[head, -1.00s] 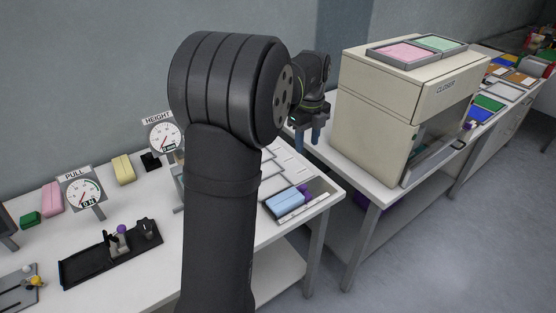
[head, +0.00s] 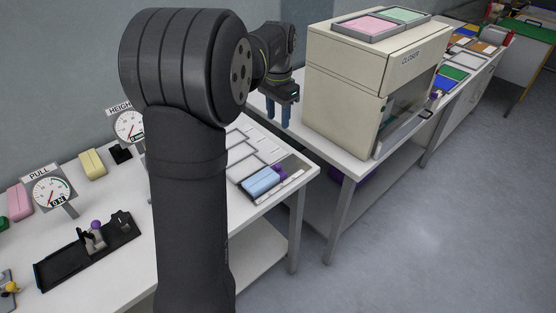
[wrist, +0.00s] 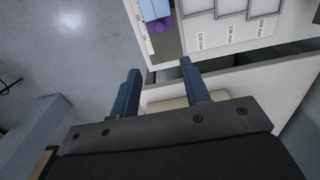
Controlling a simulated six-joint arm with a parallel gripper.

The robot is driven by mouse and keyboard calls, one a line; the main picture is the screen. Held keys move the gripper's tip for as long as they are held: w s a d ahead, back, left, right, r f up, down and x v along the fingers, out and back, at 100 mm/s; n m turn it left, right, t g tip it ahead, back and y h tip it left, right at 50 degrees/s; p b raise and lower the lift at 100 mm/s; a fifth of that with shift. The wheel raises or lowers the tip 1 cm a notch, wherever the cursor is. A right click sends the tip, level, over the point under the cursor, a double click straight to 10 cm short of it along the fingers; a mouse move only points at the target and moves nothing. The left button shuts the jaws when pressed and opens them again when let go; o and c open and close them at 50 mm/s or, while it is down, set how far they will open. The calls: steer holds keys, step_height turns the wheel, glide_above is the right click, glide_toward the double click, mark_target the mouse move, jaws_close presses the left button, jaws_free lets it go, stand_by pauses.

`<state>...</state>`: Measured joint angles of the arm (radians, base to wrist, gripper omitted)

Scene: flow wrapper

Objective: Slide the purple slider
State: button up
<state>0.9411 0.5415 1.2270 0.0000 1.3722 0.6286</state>
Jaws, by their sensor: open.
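A small purple piece (head: 279,172) sits against the end of a light blue block (head: 260,181) in a dark, scale-edged slot at the table's front right corner. In the wrist view the purple piece (wrist: 160,24) and blue block (wrist: 155,8) show at the top, beyond my fingertips. Another purple knob (head: 96,224) tops a lever on a black track (head: 60,262) at left. I cannot tell which is the slider. My gripper (head: 279,112) is open and empty, fingers down, near the gap between the tables; it also shows in the wrist view (wrist: 160,70). It touches neither purple piece.
A beige cabinet (head: 335,110) stands on the right table close beside my gripper. PULL (head: 54,190) and HEIGHT (head: 129,126) dials stand at the left. My arm hides part of the left table. Framed outlines (head: 240,152) lie behind the blue block.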

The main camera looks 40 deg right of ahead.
mark_target(278, 165)
step_height(278, 165, down, 17)
steer(key=shift+f, duration=0.1)
stand_by(0.3)
steer(key=shift+c, duration=0.4)
